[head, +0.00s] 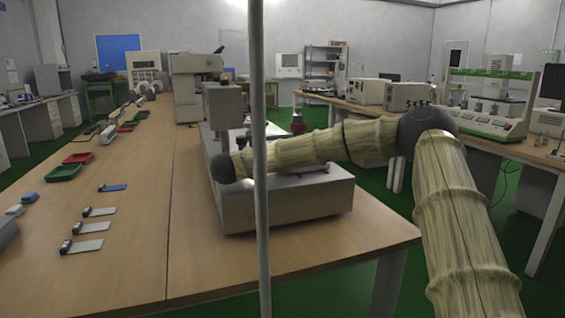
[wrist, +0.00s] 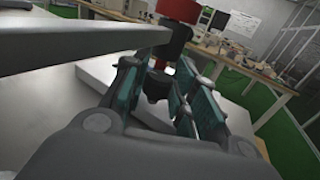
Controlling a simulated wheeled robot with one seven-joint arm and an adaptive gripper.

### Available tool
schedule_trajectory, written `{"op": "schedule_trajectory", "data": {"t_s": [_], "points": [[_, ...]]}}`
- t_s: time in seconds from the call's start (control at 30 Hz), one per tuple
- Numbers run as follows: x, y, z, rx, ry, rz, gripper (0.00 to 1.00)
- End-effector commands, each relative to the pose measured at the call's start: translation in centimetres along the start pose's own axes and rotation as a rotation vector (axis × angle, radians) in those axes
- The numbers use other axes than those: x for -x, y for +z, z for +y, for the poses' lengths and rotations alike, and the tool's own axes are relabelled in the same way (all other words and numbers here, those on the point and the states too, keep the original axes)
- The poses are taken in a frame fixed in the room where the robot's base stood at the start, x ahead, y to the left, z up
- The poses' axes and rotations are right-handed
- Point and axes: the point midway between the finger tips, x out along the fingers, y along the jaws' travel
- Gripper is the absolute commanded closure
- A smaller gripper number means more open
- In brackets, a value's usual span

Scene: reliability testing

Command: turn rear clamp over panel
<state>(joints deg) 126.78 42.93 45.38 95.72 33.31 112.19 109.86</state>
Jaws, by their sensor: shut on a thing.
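In the wrist view my gripper (wrist: 160,100) has its teal-padded fingers on both sides of a dark upright part (wrist: 157,84), which I take to be the rear clamp. Its lower end shows between the fingers, and a red cap (wrist: 182,10) stands above. A long grey bar (wrist: 80,48) runs from the left to the dark part. A pale flat block, possibly the panel, lies below, partly covered by the fingers. In the head view the grey test machine (head: 285,205) sits on the wooden table; my arm lies across it and the fingers cannot be made out.
A thin upright pole (head: 259,220) crosses the head view. Small metal pieces (head: 82,246), a blue piece (head: 113,188) and green and red trays (head: 62,173) lie on the left of the table (head: 130,270). The table's front is clear. Another bench with instruments stands at the right.

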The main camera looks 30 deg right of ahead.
Motion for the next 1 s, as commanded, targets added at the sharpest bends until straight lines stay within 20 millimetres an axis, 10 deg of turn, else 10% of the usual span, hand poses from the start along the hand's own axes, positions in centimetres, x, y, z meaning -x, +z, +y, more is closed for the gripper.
{"op": "schedule_trajectory", "data": {"t_s": [1.0], "points": [[-0.03, 0.0, 0.27, 0.0, -0.178, 0.0, 0.97]]}}
